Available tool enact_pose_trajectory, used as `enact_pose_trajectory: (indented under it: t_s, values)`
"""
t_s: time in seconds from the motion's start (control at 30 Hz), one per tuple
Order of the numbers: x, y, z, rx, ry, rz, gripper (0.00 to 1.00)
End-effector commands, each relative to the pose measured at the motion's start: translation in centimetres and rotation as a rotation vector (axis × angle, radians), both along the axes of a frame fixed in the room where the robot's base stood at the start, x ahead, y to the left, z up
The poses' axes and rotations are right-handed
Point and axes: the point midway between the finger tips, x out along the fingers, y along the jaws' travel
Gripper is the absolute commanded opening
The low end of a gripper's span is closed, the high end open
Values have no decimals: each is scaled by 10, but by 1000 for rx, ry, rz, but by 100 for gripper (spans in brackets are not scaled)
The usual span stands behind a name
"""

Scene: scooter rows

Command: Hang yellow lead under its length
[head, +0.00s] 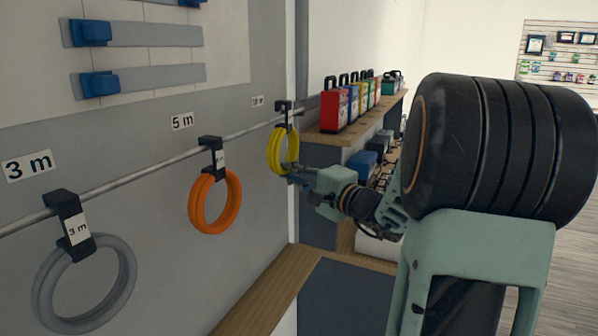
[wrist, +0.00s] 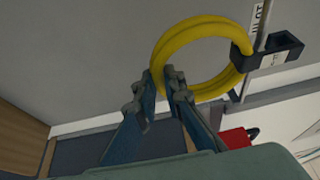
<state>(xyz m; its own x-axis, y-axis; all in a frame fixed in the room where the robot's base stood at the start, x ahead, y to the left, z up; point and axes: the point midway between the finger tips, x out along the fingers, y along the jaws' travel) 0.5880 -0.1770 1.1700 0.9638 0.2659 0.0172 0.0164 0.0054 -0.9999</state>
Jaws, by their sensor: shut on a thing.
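The yellow lead (head: 270,150) is a coiled ring with a black hook (head: 284,108) at its top, at the far end of the metal rail (head: 135,178). My gripper (head: 291,174) is shut on the lower part of the ring. In the wrist view the yellow ring (wrist: 188,28) passes between my fingertips (wrist: 161,82), and its hook (wrist: 270,56) is at the rail. I cannot tell whether the hook's mouth sits fully over the rail. A small white length label (head: 257,101) is on the wall just above and left of the hook; its text is hard to read.
An orange lead (head: 193,206) hangs under the 5 m label (head: 182,121), and a grey lead (head: 40,290) under the 3 m label (head: 27,166). A wooden shelf (head: 330,137) with a red case (head: 334,108) and other coloured cases stands close beyond the yellow lead.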

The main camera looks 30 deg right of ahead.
Motion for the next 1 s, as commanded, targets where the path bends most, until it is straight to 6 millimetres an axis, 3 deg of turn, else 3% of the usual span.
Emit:
enact_pose_trajectory:
  t_s: [0.1, 0.4, 0.9, 0.93, 1.0]
  values:
    - [8, 7, 2, 0, -1, 2, 0]
    - [8, 7, -18, -1, -1, 2, 0]
    - [7, 6, -20, -1, -1, 1, 0]
    - [7, 6, -20, -1, -1, 1, 11]
    - [7, 6, -20, -1, -1, 1, 19]
